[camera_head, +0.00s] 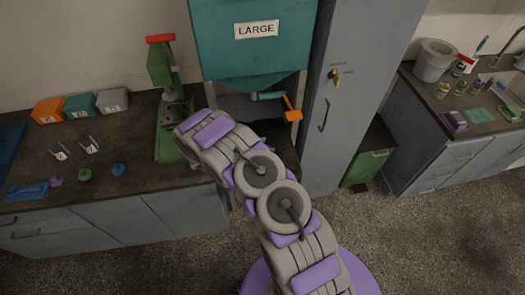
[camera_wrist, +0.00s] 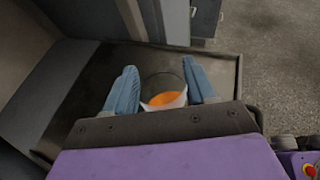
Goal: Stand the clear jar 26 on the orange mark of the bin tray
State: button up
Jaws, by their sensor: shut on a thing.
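In the wrist view, my gripper (camera_wrist: 160,82) has its two blue fingers closed on the sides of a clear jar (camera_wrist: 161,78). The jar's open round rim faces the camera, and no number is readable on it. An orange patch (camera_wrist: 166,99) shows at the jar, seen inside its outline. The dark bin tray (camera_wrist: 222,72) with a raised rim lies under and around the jar. I cannot tell whether the jar's base touches the tray. In the head view my arm hides the gripper, the jar and most of the tray area.
A teal hopper marked LARGE (camera_head: 258,35) stands above the arm, with an orange-handled part (camera_head: 291,108) beneath. A grey cabinet (camera_head: 345,75) is right of it. A green press (camera_head: 163,75) and small bins (camera_head: 80,104) stand on the left bench. Open floor lies to the right.

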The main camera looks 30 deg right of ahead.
jog(key=f, duration=0.3)
jog(key=shift+d, duration=0.3)
jog(key=shift+a, duration=0.45)
jog(key=o, duration=0.7)
jog(key=shift+a, duration=0.1)
jog(key=shift+c, duration=0.2)
jog(key=o, duration=0.3)
jog(key=shift+o, duration=0.6)
jog(key=shift+d, duration=0.4)
